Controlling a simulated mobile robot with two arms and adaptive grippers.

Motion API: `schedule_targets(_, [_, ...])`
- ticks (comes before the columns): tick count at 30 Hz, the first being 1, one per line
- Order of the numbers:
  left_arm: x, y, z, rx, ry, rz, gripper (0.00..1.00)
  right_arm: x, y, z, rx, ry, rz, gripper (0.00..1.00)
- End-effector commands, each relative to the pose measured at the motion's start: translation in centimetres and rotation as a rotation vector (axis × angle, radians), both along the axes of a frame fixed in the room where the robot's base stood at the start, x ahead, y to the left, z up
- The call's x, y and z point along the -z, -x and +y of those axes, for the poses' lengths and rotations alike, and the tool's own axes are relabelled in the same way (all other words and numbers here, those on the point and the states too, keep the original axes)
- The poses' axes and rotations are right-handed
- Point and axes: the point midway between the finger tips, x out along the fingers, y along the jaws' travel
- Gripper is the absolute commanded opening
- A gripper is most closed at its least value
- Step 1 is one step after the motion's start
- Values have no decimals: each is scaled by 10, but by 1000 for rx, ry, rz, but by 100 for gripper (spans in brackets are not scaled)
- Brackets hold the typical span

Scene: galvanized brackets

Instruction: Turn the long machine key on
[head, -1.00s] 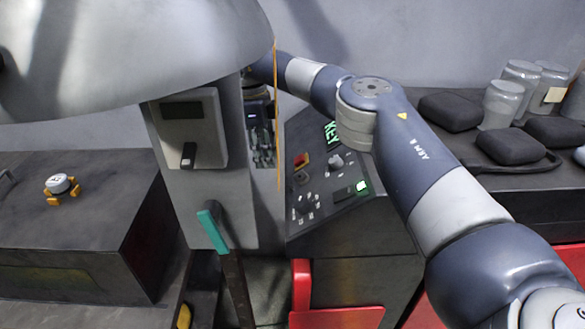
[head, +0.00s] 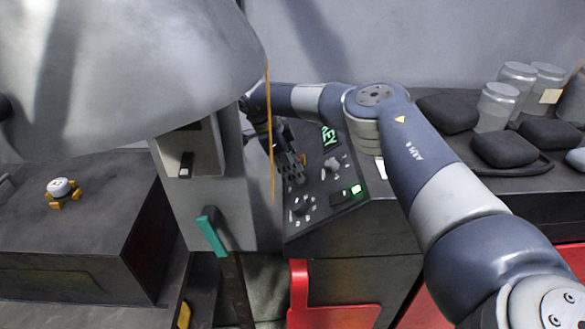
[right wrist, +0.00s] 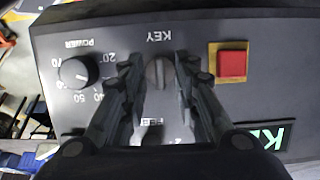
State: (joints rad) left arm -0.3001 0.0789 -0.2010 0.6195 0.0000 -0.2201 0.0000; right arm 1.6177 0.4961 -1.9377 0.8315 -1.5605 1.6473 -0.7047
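The machine key (right wrist: 158,73) is a round dark switch with a raised bar, beside an upside-down KEY label in the right wrist view. The bar runs roughly up and down in that picture. My right gripper (right wrist: 160,70) is open, one dark finger on each side of the key; I cannot tell whether they touch it. In the head view my right gripper (head: 292,172) reaches down over the sloped control panel (head: 335,208) and hides the key. My left gripper is not in view.
The panel also carries a POWER dial (right wrist: 77,72), a red button (right wrist: 232,64) on a yellow plate, a lit green button (head: 357,189) and a green KEY display (head: 328,136). A grey machine column with a teal-handled lever (head: 212,232) stands close on the left.

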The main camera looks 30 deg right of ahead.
Motion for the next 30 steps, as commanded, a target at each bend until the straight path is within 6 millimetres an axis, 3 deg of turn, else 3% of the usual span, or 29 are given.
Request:
schedule_targets(10, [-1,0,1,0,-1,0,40,4,1,-1,1,0,-2,28])
schedule_targets(14, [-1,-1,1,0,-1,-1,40,4,1,-1,1,-1,-1,0])
schedule_targets(30, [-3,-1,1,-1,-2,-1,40,3,1,0,57,22,-41,0])
